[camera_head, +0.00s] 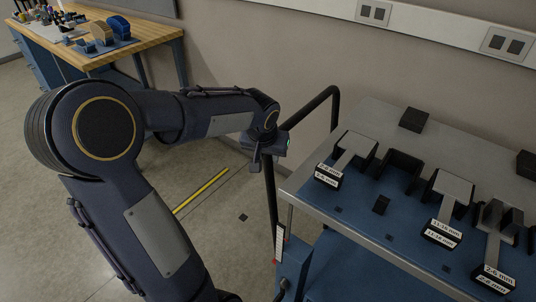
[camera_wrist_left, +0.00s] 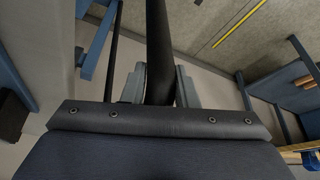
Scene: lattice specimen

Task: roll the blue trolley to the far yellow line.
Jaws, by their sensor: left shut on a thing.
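The blue trolley (camera_head: 405,244) stands at the right of the head view, with a grey-edged blue top and a black tubular handle (camera_head: 322,103) at its left end. My left gripper (camera_head: 268,143) is shut on this handle. In the left wrist view the black handle bar (camera_wrist_left: 160,45) runs between the two fingers of the left gripper (camera_wrist_left: 160,88). A yellow line (camera_head: 201,190) lies on the floor left of the trolley, partly hidden by my left arm. A yellow line also shows in the left wrist view (camera_wrist_left: 240,23). My right gripper is not in view.
Labelled black and grey blocks (camera_head: 449,188) stand on the trolley top. A wooden-topped workbench (camera_head: 150,39) with small items is at the back left. The wall (camera_head: 290,55) runs behind the trolley.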

